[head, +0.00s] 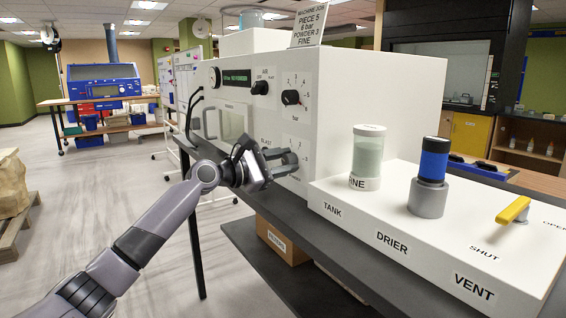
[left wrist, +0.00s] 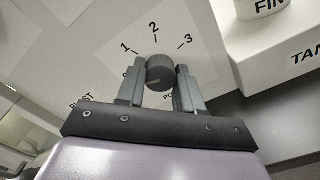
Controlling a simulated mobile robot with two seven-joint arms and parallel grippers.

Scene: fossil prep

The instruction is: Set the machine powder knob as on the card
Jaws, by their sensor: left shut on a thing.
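My left gripper (left wrist: 160,82) is shut on the knob, one finger on each side. In the head view this gripper (head: 287,160) is at the lower front panel and hides the knob. A light line shows on the knob's face, but I cannot tell which number it is set to. My right gripper is out of view.
Two dark knobs, the left one (head: 260,88) and the bar knob (head: 291,97), are above my gripper. A white box to the right carries a FINE tank (head: 368,158), a blue drier (head: 433,160) and a yellow vent handle (head: 513,210). Open floor lies left.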

